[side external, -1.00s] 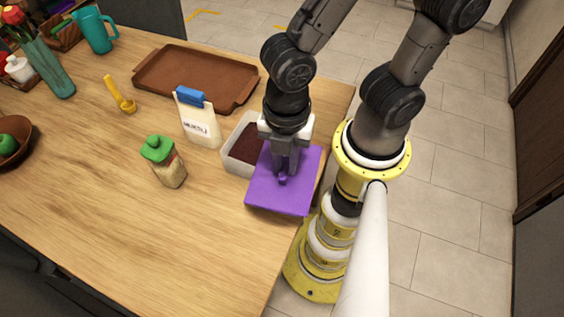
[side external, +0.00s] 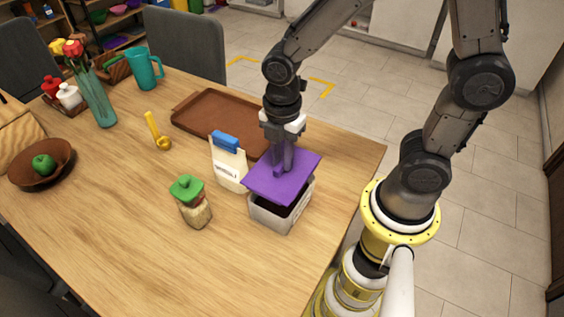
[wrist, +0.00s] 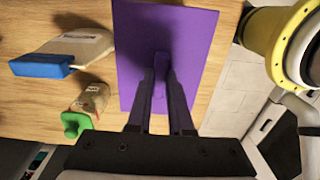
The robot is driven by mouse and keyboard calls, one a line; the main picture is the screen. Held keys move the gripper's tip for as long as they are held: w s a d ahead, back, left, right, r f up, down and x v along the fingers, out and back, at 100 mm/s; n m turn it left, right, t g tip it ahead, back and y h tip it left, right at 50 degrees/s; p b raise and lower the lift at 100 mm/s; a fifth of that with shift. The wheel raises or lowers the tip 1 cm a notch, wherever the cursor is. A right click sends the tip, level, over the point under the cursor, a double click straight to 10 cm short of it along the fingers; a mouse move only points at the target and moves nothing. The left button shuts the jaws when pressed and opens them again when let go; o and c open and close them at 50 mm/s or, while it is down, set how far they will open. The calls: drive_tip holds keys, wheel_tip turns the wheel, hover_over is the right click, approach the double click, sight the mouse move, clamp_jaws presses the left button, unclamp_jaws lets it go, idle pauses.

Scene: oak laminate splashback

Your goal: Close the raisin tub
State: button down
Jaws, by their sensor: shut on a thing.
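The raisin tub (side external: 268,217) is a pale, see-through box with dark contents, standing on the wooden table. The purple lid (side external: 262,183) is over the tub, a little above its rim, with a dark gap showing along the near right side. My gripper (side external: 283,168) is shut on the lid's small purple handle. In the wrist view the fingers of my gripper (wrist: 160,80) pinch the handle, and the lid (wrist: 190,40) hides the tub.
A white bag with a blue clip (side external: 229,165) stands close to the tub's left. A green-lidded jar (side external: 195,210) is nearer the front left. A brown tray (side external: 215,118) lies behind. The table edge is to the right; the front table is clear.

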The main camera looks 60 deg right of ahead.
sight(282, 175)
drive_tip(key=shift+f, duration=2.2)
drive_tip(key=shift+f, duration=0.75)
idle(0.7)
drive_tip(key=shift+c, duration=1.3)
unclamp_jaws()
drive_tip(key=shift+r, duration=0.1)
drive_tip(key=shift+r, duration=3.4)
clamp_jaws()
